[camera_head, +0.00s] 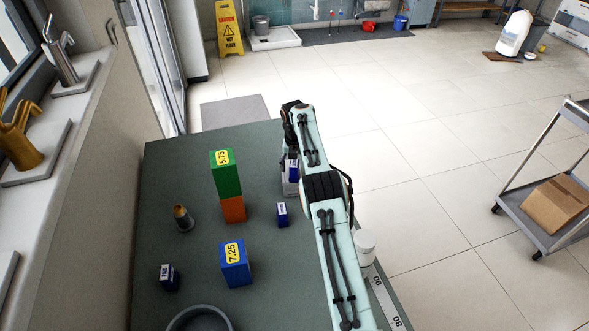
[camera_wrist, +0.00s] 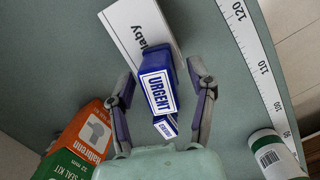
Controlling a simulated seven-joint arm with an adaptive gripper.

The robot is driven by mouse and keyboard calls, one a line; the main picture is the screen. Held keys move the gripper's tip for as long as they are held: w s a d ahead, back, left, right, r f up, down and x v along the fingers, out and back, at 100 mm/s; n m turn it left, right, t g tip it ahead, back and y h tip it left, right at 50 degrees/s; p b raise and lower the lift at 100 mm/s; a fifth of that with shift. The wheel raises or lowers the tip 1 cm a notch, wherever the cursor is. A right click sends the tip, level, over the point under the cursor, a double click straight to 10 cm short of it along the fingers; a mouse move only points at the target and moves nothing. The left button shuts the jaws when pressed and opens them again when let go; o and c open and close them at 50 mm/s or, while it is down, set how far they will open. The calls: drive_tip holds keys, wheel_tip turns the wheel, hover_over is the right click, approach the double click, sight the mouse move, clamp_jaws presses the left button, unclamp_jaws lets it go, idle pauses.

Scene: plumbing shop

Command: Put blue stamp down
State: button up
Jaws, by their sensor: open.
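The blue stamp (camera_wrist: 157,85), marked "URGENT", stands between the two fingers of my gripper (camera_wrist: 161,78) in the wrist view. The fingers are spread, with one on each side of it, and a gap shows to each finger. The stamp's far end overlaps a white card or box (camera_wrist: 135,25) with dark lettering; I cannot tell how it rests there. In the head view, part of the blue stamp (camera_head: 293,170) shows at the left edge of my arm, above the white item (camera_head: 290,187).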

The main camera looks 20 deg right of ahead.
sight(294, 167)
drive_tip(key=r, duration=0.7)
drive_tip(key=s+r, duration=0.1)
drive_tip(key=r, duration=0.2)
drive_tip(key=shift+s+a+r, duration=0.1)
drive_tip(key=shift+a+r, duration=0.15)
drive_tip(key=shift+r, duration=0.1)
drive_tip(key=shift+s+r, duration=0.15)
drive_tip(key=shift+r, duration=0.3)
drive_tip(key=s+a+r+m+y, duration=0.1)
drive_tip(key=s+a+r+m, duration=0.2)
drive_tip(key=s+r+m, duration=0.35)
drive_tip(key=s+a+r+m, duration=0.2)
drive_tip(key=s+r+m, duration=0.3)
drive_tip(key=s+m, duration=0.3)
drive_tip(key=s+a+f+m, duration=0.1)
drive_tip(key=s+f+m, duration=0.1)
drive_tip(key=s+m, duration=0.3)
drive_tip(key=s+a+f+m+g, duration=0.1)
drive_tip(key=s+m, duration=0.4)
drive_tip(key=s, duration=0.9)
drive_tip(key=s+a+f+m, duration=0.2)
drive_tip(key=s+m, duration=0.4)
drive_tip(key=s, duration=0.3)
drive_tip(key=shift+s+f+g, duration=0.25)
drive_tip(key=shift+f+g, duration=0.05)
drive_tip(key=shift+f, duration=0.6)
